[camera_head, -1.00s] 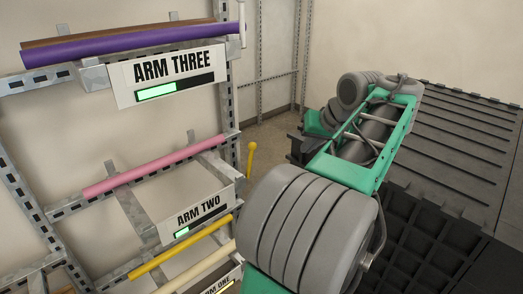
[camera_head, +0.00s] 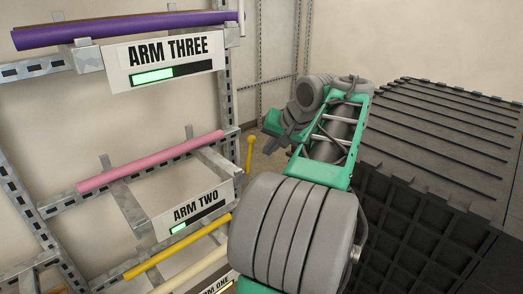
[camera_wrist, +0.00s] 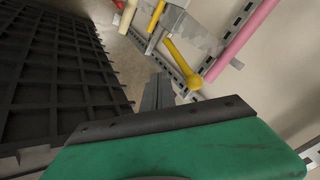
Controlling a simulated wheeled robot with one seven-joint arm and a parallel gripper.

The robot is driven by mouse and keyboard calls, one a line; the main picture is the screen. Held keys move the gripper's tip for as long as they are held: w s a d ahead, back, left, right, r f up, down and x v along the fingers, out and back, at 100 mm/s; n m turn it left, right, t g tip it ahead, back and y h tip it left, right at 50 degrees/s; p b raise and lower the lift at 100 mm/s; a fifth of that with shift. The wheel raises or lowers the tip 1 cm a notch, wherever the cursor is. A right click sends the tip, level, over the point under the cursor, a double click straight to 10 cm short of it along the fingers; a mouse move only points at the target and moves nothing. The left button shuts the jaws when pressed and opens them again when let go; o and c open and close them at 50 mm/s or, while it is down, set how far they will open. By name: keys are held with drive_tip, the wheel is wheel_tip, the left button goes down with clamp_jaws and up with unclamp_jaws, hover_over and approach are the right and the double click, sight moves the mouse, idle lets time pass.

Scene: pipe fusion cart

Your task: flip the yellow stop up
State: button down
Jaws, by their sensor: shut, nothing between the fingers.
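The yellow stop (camera_head: 250,153) is a thin rod with a round knob, beside the right upright of the rack in the head view. Its knob is at the upper end there. In the wrist view the yellow stop (camera_wrist: 181,63) slants from the rack bracket down to its knob, near the fingertips. My gripper (camera_wrist: 158,91) is shut and empty, just left of the knob in that picture. I see no clear contact with the stop.
The metal rack holds a purple pipe (camera_head: 120,30), a pink pipe (camera_head: 150,162), a yellow pipe (camera_head: 177,248) and a cream pipe (camera_head: 192,268). Signs read ARM THREE (camera_head: 162,61) and ARM TWO (camera_head: 194,211). A dark ribbed block (camera_head: 445,140) stands right of my arm.

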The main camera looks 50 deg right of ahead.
sight(250, 153)
drive_tip(key=shift+w+a+r, duration=0.15)
drive_tip(key=shift+w+a, duration=0.15)
drive_tip(key=shift+w, duration=0.25)
drive_tip(key=shift+w+a+r, duration=0.15)
drive_tip(key=shift+w+a, duration=0.15)
drive_tip(key=shift+w, duration=0.25)
drive_tip(key=shift+f, duration=0.1)
drive_tip(key=a+b, duration=0.1)
drive_tip(key=b, duration=0.1)
drive_tip(key=a+h+b, duration=0.1)
drive_tip(key=shift+w+a+r+b, duration=0.15)
drive_tip(key=shift+a+r+b, duration=0.05)
drive_tip(key=shift+r+b, duration=0.15)
drive_tip(key=shift+a, duration=0.15)
drive_tip(key=shift+d, duration=0.2)
